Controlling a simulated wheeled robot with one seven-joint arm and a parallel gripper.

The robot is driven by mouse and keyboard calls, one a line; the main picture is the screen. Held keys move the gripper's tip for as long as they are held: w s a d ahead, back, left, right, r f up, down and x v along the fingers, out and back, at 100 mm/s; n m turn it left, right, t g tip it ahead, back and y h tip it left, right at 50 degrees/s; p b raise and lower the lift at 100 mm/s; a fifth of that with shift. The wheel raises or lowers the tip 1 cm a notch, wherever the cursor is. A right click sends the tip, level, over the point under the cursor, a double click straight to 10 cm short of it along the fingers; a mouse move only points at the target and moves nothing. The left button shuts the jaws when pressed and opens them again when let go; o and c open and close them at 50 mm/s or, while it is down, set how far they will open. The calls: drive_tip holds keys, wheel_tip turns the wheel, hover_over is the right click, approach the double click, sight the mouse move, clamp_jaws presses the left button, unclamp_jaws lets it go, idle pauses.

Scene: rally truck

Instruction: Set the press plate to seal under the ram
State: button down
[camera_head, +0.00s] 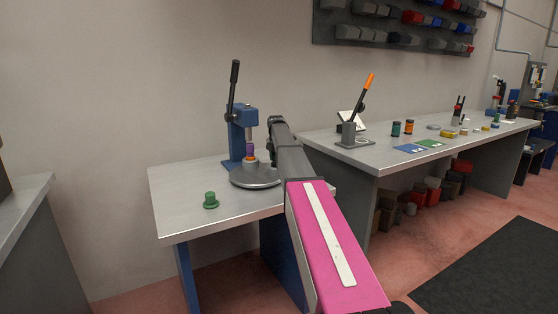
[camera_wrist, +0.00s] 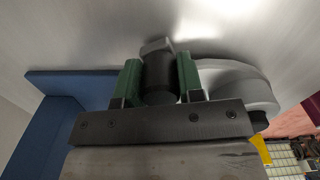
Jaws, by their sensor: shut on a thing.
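The blue press (camera_head: 243,130) stands on the small bench, with a black lever leaning up from it. Its purple ram (camera_head: 249,149) is above an orange piece (camera_head: 249,159). The round grey press plate (camera_head: 250,180) lies at the foot of the press; a round grey edge (camera_wrist: 240,85) shows in the wrist view. My gripper (camera_wrist: 159,82) has green fingers shut on a dark cylindrical knob (camera_wrist: 159,75), beside this grey edge. How the knob joins the plate cannot be told. In the head view my arm hides most of the gripper and the plate's right side.
A green flanged piece (camera_head: 210,201) stands on the small bench (camera_head: 175,190), front left of the press. A longer bench (camera_head: 350,155) at right carries an orange-handled lever tool (camera_head: 358,120), small cans and coloured cards. Bins (camera_head: 430,190) sit beneath it. The small bench's left part is mostly clear.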

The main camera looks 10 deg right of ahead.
drive_tip(key=shift+w+a+n, duration=0.3)
drive_tip(key=shift+w, duration=0.1)
drive_tip(key=shift+a+r, duration=0.1)
idle(0.3)
drive_tip(key=c, duration=0.7)
unclamp_jaws()
drive_tip(key=shift+w, duration=0.1)
drive_tip(key=shift+c, duration=0.2)
wheel_tip(320, 180, up, 11)
drive_tip(key=shift+f, duration=0.15)
